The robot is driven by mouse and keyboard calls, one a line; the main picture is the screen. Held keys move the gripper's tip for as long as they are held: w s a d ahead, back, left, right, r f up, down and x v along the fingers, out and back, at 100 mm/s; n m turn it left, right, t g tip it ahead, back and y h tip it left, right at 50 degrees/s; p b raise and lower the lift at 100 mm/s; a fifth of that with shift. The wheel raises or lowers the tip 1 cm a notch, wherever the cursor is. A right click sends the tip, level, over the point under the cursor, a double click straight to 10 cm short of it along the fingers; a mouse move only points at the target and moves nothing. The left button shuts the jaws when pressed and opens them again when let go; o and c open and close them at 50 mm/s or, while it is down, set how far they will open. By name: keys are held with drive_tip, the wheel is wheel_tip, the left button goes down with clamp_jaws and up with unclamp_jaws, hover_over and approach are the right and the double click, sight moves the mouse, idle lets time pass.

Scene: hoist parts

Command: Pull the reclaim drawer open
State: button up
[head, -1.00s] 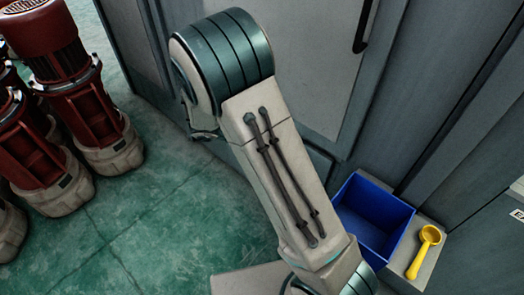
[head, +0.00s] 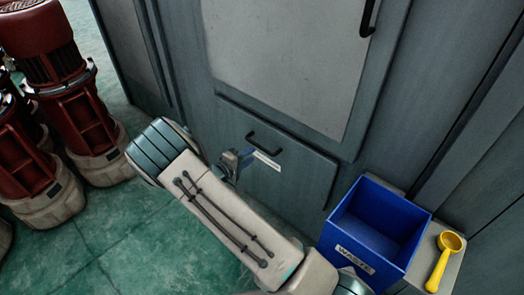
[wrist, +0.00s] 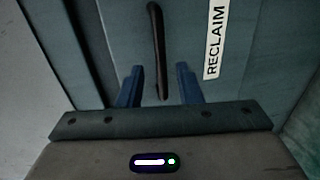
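The reclaim drawer (head: 278,182) is a grey-green front low in the cabinet, and it looks shut. Its dark bar handle (head: 265,143) is above a white label (head: 267,160). In the wrist view the label reads RECLAIM (wrist: 214,42) and the handle (wrist: 156,40) runs upright. My gripper (head: 243,160) is just left of the handle and label in the head view. In the wrist view my gripper (wrist: 159,72) has two blue fingers spread apart, with the handle's near end between them in the picture. Whether the fingers reach around the handle I cannot tell. Nothing is gripped.
A blue bin (head: 345,232) labelled WASTE stands right of the drawer. A yellow scoop (head: 442,262) lies on a pale ledge beside it. A cabinet door (head: 285,60) with a dark handle is above. Red hoist motors (head: 60,100) stand on the green floor at left.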

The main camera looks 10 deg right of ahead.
sight(262, 147)
drive_tip(key=b+x, duration=0.1)
drive_tip(key=x, duration=0.7)
clamp_jaws()
drive_tip(key=shift+a, duration=0.15)
